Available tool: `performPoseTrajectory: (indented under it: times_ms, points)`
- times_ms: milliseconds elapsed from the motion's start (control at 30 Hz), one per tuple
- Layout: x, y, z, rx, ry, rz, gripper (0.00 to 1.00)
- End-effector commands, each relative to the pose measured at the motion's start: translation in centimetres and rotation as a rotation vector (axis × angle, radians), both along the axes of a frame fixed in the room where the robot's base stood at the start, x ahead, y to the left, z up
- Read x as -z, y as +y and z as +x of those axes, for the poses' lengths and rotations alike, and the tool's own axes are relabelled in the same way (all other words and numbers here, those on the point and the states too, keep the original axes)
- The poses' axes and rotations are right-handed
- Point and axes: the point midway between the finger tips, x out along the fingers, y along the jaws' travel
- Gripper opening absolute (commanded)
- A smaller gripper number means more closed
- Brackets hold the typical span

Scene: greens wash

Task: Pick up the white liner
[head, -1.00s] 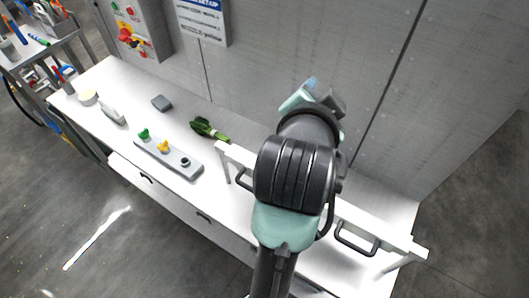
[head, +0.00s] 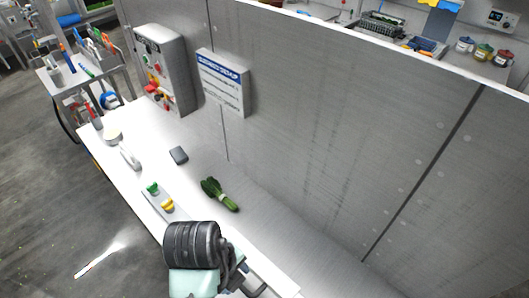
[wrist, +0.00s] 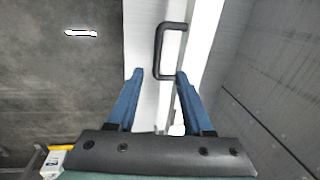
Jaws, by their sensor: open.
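I cannot pick out a white liner for certain in either view. My gripper (wrist: 158,73) shows in the wrist view with its two blue fingers apart and nothing held between them. A black bar handle (wrist: 159,50) lies beyond the fingertips, against a white surface. A small white patch shows low between the fingers, too small to identify. In the head view my arm covers the near end of the bench, and my fingers do not show.
A grey wall (head: 320,130) stands behind. A white streak (head: 100,262) lies on the floor.

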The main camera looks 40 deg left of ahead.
Motion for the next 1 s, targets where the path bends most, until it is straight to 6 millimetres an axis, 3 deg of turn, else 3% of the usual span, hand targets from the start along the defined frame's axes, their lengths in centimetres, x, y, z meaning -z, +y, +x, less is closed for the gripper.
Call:
performPoseTrajectory:
  times_ms: [33, 233, 567, 1000]
  points:
    - [1.4, 0.0, 0.1, 0.000, 0.000, 0.001, 0.51]
    - [4.9, 0.0, 0.8, -0.001, -0.001, 0.000, 0.51]
    - [6.9, 0.1, 1.3, -0.002, -0.001, 0.001, 0.51]
    - [11.6, 0.5, 1.8, -0.002, -0.002, 0.001, 0.51]
